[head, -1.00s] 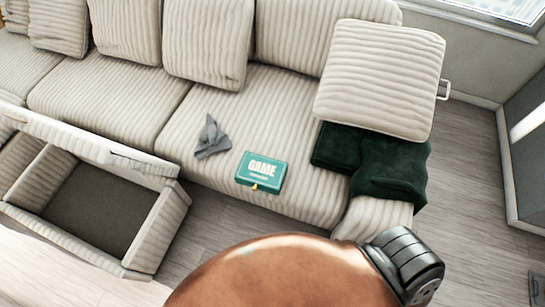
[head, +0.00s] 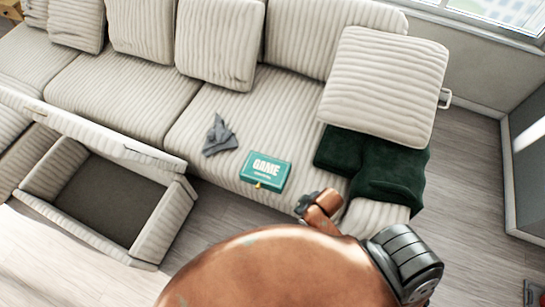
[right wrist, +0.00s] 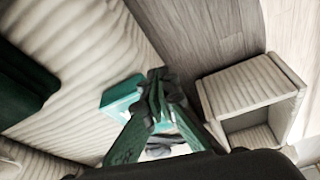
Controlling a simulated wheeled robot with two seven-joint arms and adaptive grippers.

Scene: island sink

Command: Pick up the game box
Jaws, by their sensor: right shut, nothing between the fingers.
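The game box (head: 266,171) is a teal box with white lettering and a small yellow tab. It lies flat near the front edge of the sofa seat. My right gripper (head: 307,203) is in front of the seat edge, to the right of and nearer than the box, and apart from it in the head view. In the right wrist view the right gripper (right wrist: 157,95) is shut and empty, its fingers hiding part of the game box (right wrist: 119,97). My left gripper is not in view.
A grey cloth (head: 219,136) lies left of the box on the sofa (head: 130,100). A dark green blanket (head: 385,165) and a loose cushion (head: 383,85) lie to the right. An open storage ottoman (head: 155,218) stands at left on the wooden floor.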

